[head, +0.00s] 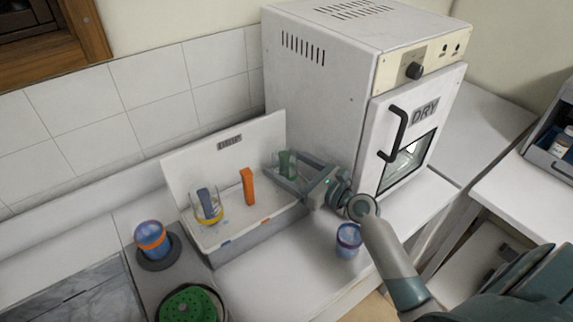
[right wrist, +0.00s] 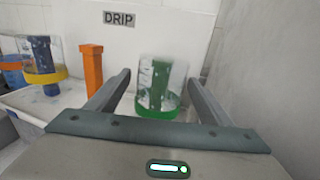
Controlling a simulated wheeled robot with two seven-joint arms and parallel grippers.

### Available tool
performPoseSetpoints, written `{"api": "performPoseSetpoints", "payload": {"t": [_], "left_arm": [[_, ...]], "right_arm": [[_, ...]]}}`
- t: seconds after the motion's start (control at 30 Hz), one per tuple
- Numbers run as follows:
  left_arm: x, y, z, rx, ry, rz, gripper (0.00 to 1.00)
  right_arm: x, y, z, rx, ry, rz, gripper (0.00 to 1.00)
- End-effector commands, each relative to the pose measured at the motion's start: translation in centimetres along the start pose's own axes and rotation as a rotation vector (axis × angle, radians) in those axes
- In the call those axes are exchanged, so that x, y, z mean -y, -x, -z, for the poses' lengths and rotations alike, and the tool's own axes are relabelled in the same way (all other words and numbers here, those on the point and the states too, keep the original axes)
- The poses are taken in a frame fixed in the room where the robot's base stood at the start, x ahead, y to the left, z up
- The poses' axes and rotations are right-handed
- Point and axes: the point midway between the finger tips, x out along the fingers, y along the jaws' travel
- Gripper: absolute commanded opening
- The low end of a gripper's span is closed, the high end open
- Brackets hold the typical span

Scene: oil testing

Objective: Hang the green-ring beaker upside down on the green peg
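The green-ring beaker (right wrist: 160,108) is clear glass and hangs upside down, its green ring low, over the green peg (right wrist: 158,82) on the drip rack (head: 271,126). The peg shows through the glass. In the head view the beaker (head: 286,163) is at the rack's right end, partly behind my gripper. My right gripper (head: 288,173) reaches in from the right. Its fingers are open, one on each side of the beaker, with a visible gap to the glass in the right wrist view. My left gripper is not in view.
An orange peg (head: 248,187) stands bare. A yellow-ring beaker (head: 208,207) hangs on the blue peg left of it. A purple-ring beaker (head: 348,239) stands in front of the DRY oven (head: 320,85). An orange-ring beaker (head: 151,239) stands on a dark round base at left.

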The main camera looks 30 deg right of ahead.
Motion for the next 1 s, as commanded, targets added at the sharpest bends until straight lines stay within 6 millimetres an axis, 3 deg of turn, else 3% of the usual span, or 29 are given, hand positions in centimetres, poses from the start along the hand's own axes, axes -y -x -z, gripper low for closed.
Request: {"api": "performPoseSetpoints", "payload": {"t": [0.27, 0.47, 1.0], "left_arm": [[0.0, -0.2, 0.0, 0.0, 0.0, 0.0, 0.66], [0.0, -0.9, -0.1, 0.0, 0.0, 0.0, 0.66], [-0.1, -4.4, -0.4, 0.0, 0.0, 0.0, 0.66]], "right_arm": [[0.0, 0.5, 0.1, 0.0, 0.0, 0.0, 0.74], [0.0, 2.5, 0.3, -0.001, 0.001, 0.0, 0.74], [0.0, 12.5, 0.5, -0.003, 0.002, -0.001, 0.74]]}}
